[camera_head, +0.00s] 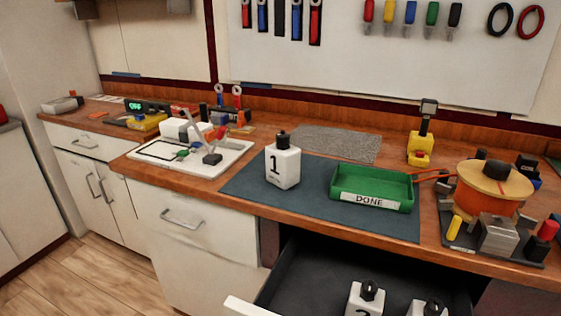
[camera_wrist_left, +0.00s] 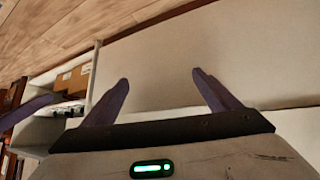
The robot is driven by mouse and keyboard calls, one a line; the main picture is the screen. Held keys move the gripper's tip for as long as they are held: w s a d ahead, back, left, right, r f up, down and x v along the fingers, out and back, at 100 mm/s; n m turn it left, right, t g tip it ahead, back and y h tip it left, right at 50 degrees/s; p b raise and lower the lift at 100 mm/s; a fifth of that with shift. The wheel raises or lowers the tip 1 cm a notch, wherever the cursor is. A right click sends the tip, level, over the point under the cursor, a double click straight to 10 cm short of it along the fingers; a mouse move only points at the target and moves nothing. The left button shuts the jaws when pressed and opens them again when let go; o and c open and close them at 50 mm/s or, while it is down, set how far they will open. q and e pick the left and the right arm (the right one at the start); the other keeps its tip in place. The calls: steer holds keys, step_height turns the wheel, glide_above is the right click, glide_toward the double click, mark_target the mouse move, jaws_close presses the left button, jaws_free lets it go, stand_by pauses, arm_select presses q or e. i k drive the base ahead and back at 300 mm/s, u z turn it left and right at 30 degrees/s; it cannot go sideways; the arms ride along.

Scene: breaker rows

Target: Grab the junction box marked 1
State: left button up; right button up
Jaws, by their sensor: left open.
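The junction box marked 1 (camera_head: 283,164) is a white block with a black knob on top. It stands upright on the dark mat (camera_head: 242,186) on the counter, left of the green tray labelled DONE (camera_head: 370,187). In the left wrist view my left gripper (camera_wrist_left: 160,85) is open and empty, its two dark fingers spread over pale cabinet surfaces. The box does not show in that view. Neither gripper shows in the head view.
An open drawer (camera_head: 300,285) below the counter holds two more white boxes; one (camera_head: 366,299) is partly cut off, as is the other (camera_head: 427,308). A white board with parts (camera_head: 190,155) lies left of the mat. An orange spool (camera_head: 490,190) stands at right.

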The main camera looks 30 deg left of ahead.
mark_target(282, 163)
steer(key=k, duration=0.5)
steer(key=z, duration=2.25)
steer(key=k, duration=1.35)
steer(key=u, duration=1.9)
steer(key=i, duration=0.5)
steer(key=u, duration=0.05)
